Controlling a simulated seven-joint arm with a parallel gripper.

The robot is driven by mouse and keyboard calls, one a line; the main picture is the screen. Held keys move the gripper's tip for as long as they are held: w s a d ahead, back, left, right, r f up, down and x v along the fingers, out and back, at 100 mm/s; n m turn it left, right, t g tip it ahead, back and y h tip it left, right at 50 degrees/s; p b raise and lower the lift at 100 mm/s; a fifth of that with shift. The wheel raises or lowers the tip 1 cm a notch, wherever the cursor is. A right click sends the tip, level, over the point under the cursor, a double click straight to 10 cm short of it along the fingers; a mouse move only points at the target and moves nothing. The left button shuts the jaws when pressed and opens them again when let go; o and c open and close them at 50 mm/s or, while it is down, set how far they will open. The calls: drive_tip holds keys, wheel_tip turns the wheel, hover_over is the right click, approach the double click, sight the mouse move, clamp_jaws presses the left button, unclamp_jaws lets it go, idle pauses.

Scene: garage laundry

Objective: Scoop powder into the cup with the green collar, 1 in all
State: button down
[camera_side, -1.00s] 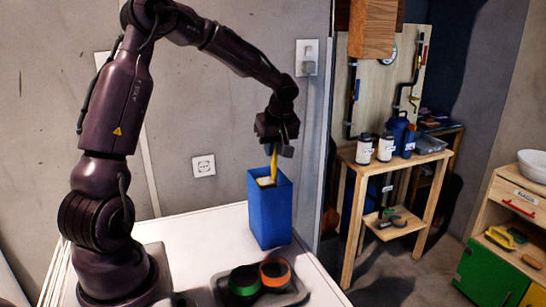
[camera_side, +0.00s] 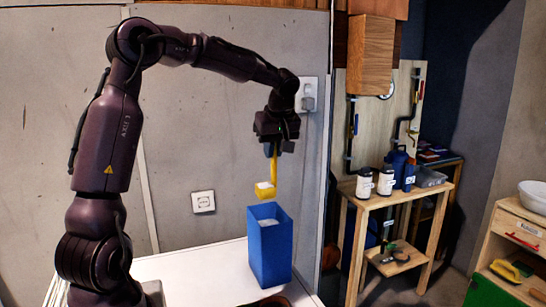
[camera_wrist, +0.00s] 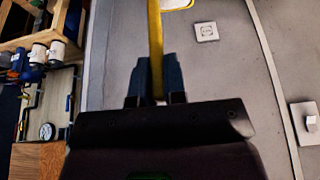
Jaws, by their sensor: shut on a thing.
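My gripper (camera_side: 272,150) is shut on the upright handle of a yellow scoop (camera_side: 265,190). White powder shows in the scoop's bowl, which hangs just above the open top of a tall blue box (camera_side: 270,252). Some white shows inside the box too. In the wrist view my gripper's fingers (camera_wrist: 155,82) clasp the yellow scoop handle (camera_wrist: 155,40), and the bowl is cut off at the top edge. The cup with the green collar is not clearly visible now; the side view's bottom edge cuts off the cup area.
The white table (camera_side: 195,272) bears the box. A wooden shelf (camera_side: 398,196) with white canisters (camera_side: 364,184) stands apart at right. The wall is behind the box.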

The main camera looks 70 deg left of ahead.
idle(0.5)
drive_tip(key=shift+w+d, duration=0.25)
drive_tip(key=shift+d, duration=0.1)
drive_tip(key=d+m+t, duration=0.1)
drive_tip(key=d+m, duration=0.2)
drive_tip(key=d, duration=0.7)
drive_tip(key=s+d+f+n, duration=0.3)
drive_tip(key=s+d+f, duration=0.2)
drive_tip(key=s+f, duration=0.7)
drive_tip(key=w+d+f+m+g+y, duration=0.1)
drive_tip(key=d+f+g+y, duration=0.3)
drive_tip(key=d+f+y, duration=0.5)
drive_tip(key=shift+w+d+f+y, duration=0.4)
drive_tip(key=shift+d+y, duration=0.55)
drive_tip(key=shift+y, duration=2.85)
drive_tip(key=shift+r, duration=0.1)
